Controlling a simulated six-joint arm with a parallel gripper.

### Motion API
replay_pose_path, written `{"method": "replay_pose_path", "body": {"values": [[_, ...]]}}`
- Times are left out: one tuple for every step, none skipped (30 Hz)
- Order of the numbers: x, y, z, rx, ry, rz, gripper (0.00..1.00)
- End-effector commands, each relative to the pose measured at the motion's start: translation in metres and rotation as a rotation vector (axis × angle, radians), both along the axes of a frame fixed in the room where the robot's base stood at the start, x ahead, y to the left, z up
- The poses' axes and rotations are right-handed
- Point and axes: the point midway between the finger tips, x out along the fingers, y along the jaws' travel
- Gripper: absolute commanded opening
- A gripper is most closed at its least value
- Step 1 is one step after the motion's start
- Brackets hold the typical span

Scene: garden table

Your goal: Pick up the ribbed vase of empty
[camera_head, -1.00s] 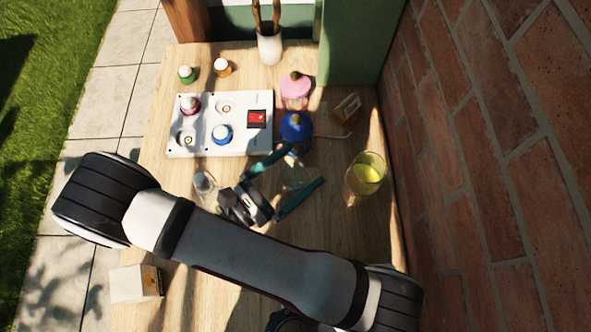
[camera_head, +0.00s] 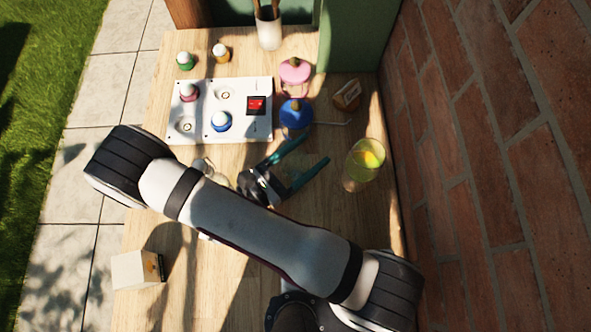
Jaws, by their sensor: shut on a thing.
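My gripper (camera_head: 316,149) has two teal fingers, spread apart on either side of a faint clear glass vessel (camera_head: 297,180), and is shut on it. The vessel appears to be the ribbed vase; its ribs and base are hard to make out, and nothing shows inside it. I cannot tell whether it is clear of the table. The fingertips point up and to the right, below the blue round flask (camera_head: 296,113).
A glass of yellow liquid (camera_head: 363,165) stands close right of the gripper. A white panel (camera_head: 240,130) with small bottles lies up left. Another clear glass item (camera_head: 203,167) is partly behind my arm. A pink flask (camera_head: 295,71), small box (camera_head: 138,270) and brick wall (camera_head: 490,170) surround.

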Motion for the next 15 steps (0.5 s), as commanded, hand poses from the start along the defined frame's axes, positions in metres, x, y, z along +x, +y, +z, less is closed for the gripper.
{"method": "replay_pose_path", "body": {"values": [[0.0000,0.0000,0.0001,0.000,0.000,0.000,0.10],[0.0000,0.0000,0.0001,0.000,0.000,0.000,0.05],[0.0000,0.0000,0.0001,0.000,0.000,0.000,0.00],[0.0000,0.0000,0.0001,0.000,0.000,0.000,0.00],[0.0000,0.0000,0.0001,0.000,0.000,0.000,0.00],[0.0000,0.0000,0.0001,0.000,0.000,0.000,0.00],[0.0000,0.0000,0.0001,0.000,0.000,0.000,0.00],[-0.0001,-0.0001,0.0002,0.000,0.000,0.000,0.00],[-0.0001,-0.0001,0.0002,0.000,0.000,0.000,0.00],[-0.0001,-0.0001,0.0002,0.001,-0.001,0.000,0.00],[-0.0001,-0.0001,0.0002,0.001,-0.001,0.000,0.00],[-0.0001,-0.0001,0.0002,0.000,0.000,0.000,0.00],[-0.0001,-0.0001,0.0005,0.001,-0.001,0.000,0.00],[-0.0001,0.0001,0.0014,0.001,-0.001,0.000,0.00],[0.0000,0.0001,0.0038,0.001,-0.001,0.000,0.00]]}}
